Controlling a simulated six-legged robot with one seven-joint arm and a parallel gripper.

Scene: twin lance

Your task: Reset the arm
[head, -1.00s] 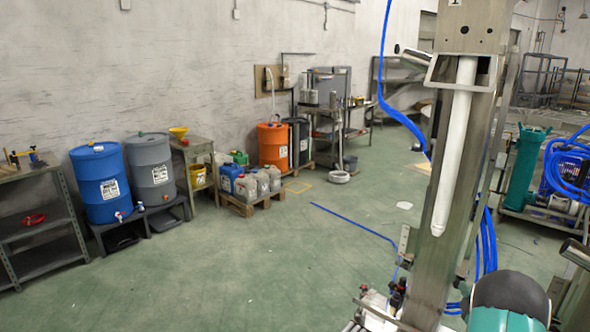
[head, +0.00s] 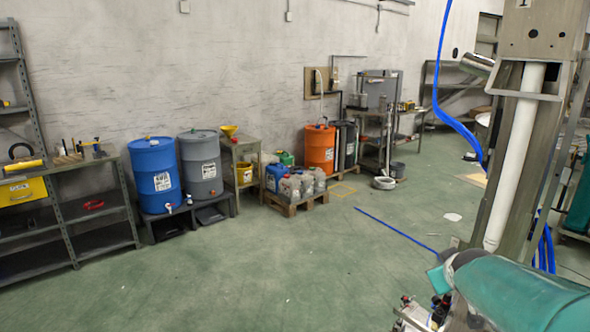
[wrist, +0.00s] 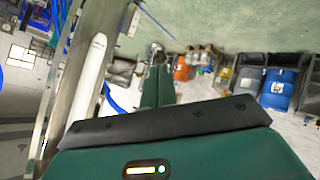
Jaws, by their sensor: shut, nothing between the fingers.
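My arm's teal link (head: 525,290) reaches across the lower right of the head view, in front of a steel post with a white tube. In the wrist view my gripper (wrist: 157,52) shows beyond a dark green casing and black band. Its two long green fingers lie side by side, shut with nothing held. The fingertips are small and hard to make out. No finger shows in the head view.
The steel post (head: 513,180) with its white tube (head: 515,155) stands close at right, a blue hose hanging beside it. Drums, including a blue drum (head: 154,174) and an orange drum (head: 320,149), line the wall. The green floor (head: 270,270) is clear in the middle.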

